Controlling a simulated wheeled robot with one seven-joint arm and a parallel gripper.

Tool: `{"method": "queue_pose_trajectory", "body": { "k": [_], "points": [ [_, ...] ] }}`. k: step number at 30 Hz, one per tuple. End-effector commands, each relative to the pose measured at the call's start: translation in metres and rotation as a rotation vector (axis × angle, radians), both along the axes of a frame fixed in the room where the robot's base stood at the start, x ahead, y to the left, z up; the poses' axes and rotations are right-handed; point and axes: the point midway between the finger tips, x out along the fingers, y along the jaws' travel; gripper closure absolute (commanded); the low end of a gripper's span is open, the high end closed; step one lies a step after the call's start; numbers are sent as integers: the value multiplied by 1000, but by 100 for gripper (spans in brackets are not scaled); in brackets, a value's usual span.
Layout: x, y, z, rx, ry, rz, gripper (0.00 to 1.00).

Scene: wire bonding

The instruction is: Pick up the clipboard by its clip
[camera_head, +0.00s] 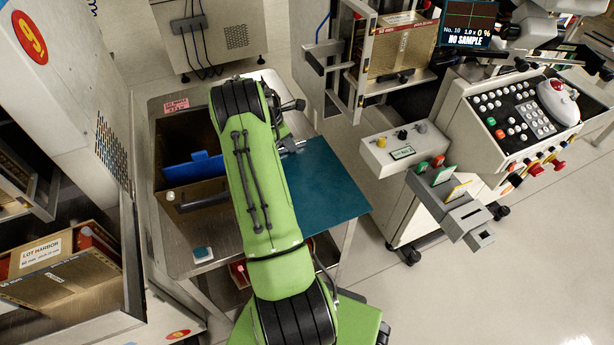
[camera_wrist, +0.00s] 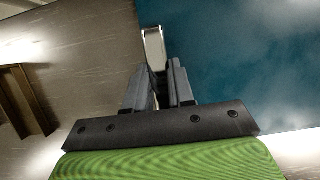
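My gripper (camera_wrist: 163,72) points at the tabletop, its two dark fingers a small gap apart. A narrow pale metal piece (camera_wrist: 153,42), which looks like a clip, lies just beyond and partly between the fingertips, along the edge of a teal sheet (camera_wrist: 235,60). I cannot tell whether the fingers touch it. In the head view my gripper (camera_head: 292,146) is beside the left edge of the teal sheet (camera_head: 325,185), mostly hidden by my green arm. A blue board with a tab (camera_head: 193,170) stands in a brown bin. I cannot tell which of these is the clipboard.
The brown bin (camera_head: 205,200) stands on the steel table (camera_head: 225,245), left of my arm; a brown edge shows in the wrist view (camera_wrist: 28,100). A small white and teal block (camera_head: 202,254) lies near the front. A control console (camera_head: 510,120) stands to the right.

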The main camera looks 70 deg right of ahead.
Motion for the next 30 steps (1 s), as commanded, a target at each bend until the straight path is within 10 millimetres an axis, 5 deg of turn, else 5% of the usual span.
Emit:
{"method": "queue_pose_trajectory", "body": {
  "k": [3,13,24,30],
  "points": [
    [0,0,0,0,0,0,100],
    [0,0,3,-2,-2,0,100],
    [0,-1,90,-4,-1,-1,100],
    [0,0,104,-1,1,0,100]
  ]
}}
